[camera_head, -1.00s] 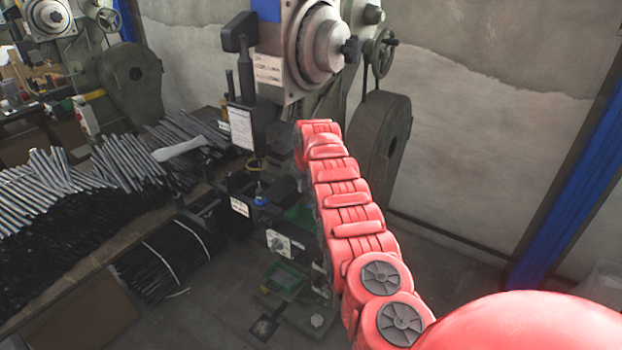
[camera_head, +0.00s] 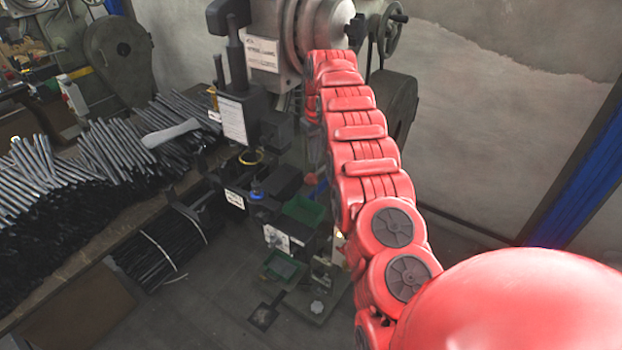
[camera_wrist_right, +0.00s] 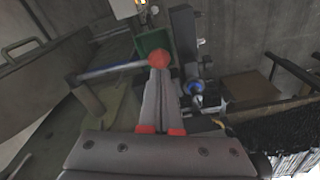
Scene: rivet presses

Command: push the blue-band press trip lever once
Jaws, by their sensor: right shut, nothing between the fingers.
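The press (camera_head: 268,25) stands at the top centre of the head view, its upper part cut off by the frame; no blue band shows on it now. In the right wrist view a lever, a grey rod (camera_wrist_right: 108,70) with a red ball knob (camera_wrist_right: 159,58), comes in from the left. My right gripper (camera_wrist_right: 160,74) is shut and empty, with its grey fingertips at the knob. I cannot tell whether they touch it. In the head view my red right arm hides most of that gripper and the lever. My left gripper is not in view.
Bundles of metal rods (camera_head: 40,170) lie on the bench at left. Green trays (camera_head: 285,268) sit low on the press. A dark flywheel housing (camera_head: 398,105) stands behind my arm. A blue post (camera_head: 580,180) is at right. Some floor is clear at the bottom.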

